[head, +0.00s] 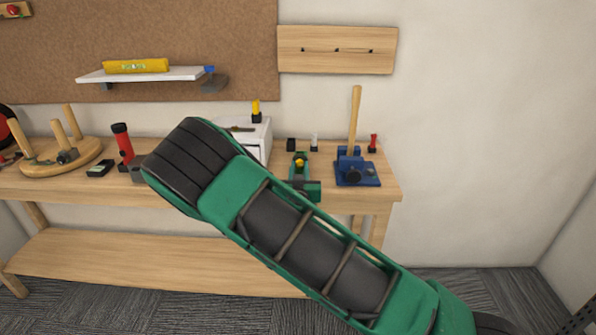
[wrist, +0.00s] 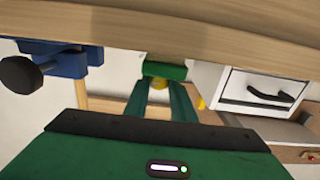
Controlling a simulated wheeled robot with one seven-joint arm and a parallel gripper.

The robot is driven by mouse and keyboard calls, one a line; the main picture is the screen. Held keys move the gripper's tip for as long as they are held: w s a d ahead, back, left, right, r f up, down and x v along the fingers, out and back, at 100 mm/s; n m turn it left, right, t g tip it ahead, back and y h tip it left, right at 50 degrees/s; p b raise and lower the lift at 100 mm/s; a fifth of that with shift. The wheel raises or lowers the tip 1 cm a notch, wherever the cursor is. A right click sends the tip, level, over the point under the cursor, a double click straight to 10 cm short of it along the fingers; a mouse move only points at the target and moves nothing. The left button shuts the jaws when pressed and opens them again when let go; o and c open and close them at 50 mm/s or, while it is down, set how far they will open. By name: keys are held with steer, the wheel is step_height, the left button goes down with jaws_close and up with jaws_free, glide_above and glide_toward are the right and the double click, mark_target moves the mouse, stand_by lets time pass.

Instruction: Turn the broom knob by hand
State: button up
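The broom knob looks to be the round black knob (head: 353,177) on the front of a blue clamp (head: 347,155). The clamp holds an upright wooden handle (head: 355,112) at the bench's right end. The wrist view is upside down; it shows the knob (wrist: 19,75), blue clamp (wrist: 68,64) and handle (wrist: 82,96) at left. My gripper (wrist: 163,92) is in the middle of that view, to the side of the knob and apart from it. Its two green fingers appear spread with nothing held.
A white box (head: 262,140), red flashlight (head: 122,142) and peg board (head: 88,160) stand farther left. Bare wall and floor lie right of the bench.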

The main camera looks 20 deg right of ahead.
steer(key=shift+n, duration=1.6)
steer(key=shift+c, duration=0.4)
steer(key=shift+a, duration=0.1)
steer(key=o, duration=1.1)
steer(key=shift+c, duration=0.2)
steer(key=v, duration=1)
steer(key=shift+s, duration=0.35)
